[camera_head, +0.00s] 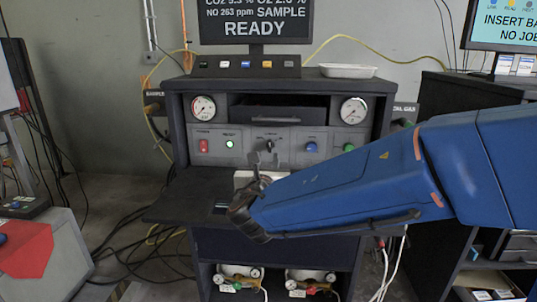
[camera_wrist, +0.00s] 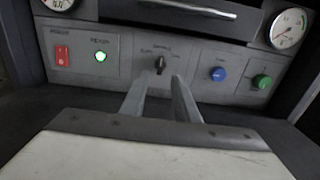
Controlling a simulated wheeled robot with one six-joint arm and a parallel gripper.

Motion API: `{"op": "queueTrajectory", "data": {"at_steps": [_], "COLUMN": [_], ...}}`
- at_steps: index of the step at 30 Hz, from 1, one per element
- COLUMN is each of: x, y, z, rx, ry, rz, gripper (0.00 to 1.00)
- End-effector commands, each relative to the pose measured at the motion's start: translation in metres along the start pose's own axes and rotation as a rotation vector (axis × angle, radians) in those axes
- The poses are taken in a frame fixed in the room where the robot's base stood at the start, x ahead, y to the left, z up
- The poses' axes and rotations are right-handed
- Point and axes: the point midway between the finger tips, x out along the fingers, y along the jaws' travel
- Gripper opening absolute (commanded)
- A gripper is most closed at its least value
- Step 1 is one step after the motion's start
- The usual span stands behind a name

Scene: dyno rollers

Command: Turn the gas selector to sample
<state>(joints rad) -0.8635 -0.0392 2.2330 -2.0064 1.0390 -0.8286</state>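The gas selector (camera_head: 270,146) is a small dark knob in the middle of the grey control panel (camera_head: 322,148). In the wrist view the knob (camera_wrist: 160,65) points roughly upright, with small labels to its left, above and right that are too blurred to read surely. My gripper's two grey fingers (camera_wrist: 162,100) reach toward the panel just below the knob. They stand apart with a gap between them and hold nothing. In the head view my blue arm comes in from the right, and my gripper (camera_head: 262,182) is partly hidden by it.
Left of the knob are a red switch (camera_wrist: 62,55) and a lit green button (camera_wrist: 101,57). Right of it are a blue knob (camera_wrist: 218,74) and a green knob (camera_wrist: 262,82). Two gauges (camera_head: 203,108) (camera_head: 354,110) flank a drawer above. The monitor (camera_head: 255,22) reads READY.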

Motion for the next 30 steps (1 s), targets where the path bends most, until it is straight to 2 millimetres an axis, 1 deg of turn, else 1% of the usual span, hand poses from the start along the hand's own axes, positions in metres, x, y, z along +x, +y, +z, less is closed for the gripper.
{"op": "queueTrajectory", "data": {"at_steps": [1, 6, 12, 15, 21, 30], "x": [-0.011, -0.041, -0.070, -0.081, -0.092, -0.093], "y": [0.000, 0.001, 0.001, 0.001, 0.000, 0.000], "z": [0.001, 0.001, 0.000, 0.000, 0.000, 0.000], "rx": [0.002, 0.002, 0.002, 0.001, 0.000, 0.000], "ry": [-0.001, 0.000, -0.001, 0.000, 0.000, 0.000], "rz": [0.002, 0.003, 0.002, 0.002, 0.000, -0.001], "gripper": [0.28, 0.28, 0.28, 0.28, 0.28, 0.28]}}
